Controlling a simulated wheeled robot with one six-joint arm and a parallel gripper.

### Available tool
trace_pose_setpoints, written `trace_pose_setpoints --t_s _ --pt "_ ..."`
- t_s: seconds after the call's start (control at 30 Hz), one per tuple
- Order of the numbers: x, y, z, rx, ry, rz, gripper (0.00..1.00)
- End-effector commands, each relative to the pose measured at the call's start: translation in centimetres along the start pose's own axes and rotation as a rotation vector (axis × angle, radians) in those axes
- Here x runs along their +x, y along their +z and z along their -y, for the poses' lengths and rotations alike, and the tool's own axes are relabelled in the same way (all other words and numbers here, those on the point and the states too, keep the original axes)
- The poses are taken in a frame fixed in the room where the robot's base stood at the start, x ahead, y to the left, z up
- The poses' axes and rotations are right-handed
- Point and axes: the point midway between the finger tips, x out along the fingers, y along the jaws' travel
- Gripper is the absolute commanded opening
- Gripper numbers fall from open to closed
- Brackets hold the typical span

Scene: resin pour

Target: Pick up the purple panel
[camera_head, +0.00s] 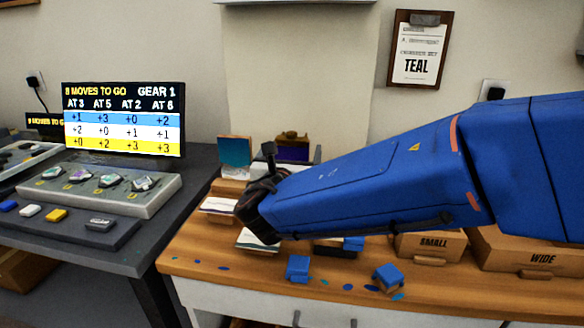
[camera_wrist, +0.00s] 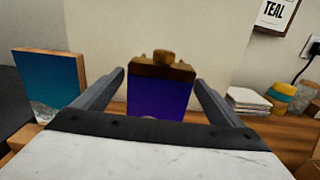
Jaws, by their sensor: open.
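The purple panel (camera_wrist: 158,98) stands upright in the middle of the wrist view, with a brown wooden piece (camera_wrist: 162,65) along its top. My gripper (camera_wrist: 162,85) is open, and its two fingers show on either side of the panel in that view. I cannot tell how far the panel is beyond the fingertips. In the head view the purple panel (camera_head: 291,152) shows small and dark at the back of the wooden bench, partly hidden behind other things. My gripper (camera_head: 258,168) is in front of it there, a little to the left.
A teal panel (camera_wrist: 50,85) stands left of the purple one. White stacked sheets (camera_wrist: 248,100) and yellow and teal round things (camera_wrist: 283,95) lie to the right. Blue cubes (camera_head: 298,267) and boxes marked SMALL (camera_head: 430,243) and WIDE (camera_head: 530,256) are on the bench.

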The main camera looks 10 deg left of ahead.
Motion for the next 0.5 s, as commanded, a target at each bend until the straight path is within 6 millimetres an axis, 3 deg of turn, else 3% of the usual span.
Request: trace_pose_setpoints --t_s 0.23,0.5 --pt "3.3 0.0 0.0 -0.001 -0.002 0.0 0.91" --pt "3.7 0.0 -0.1 0.0 -0.001 0.0 0.91"
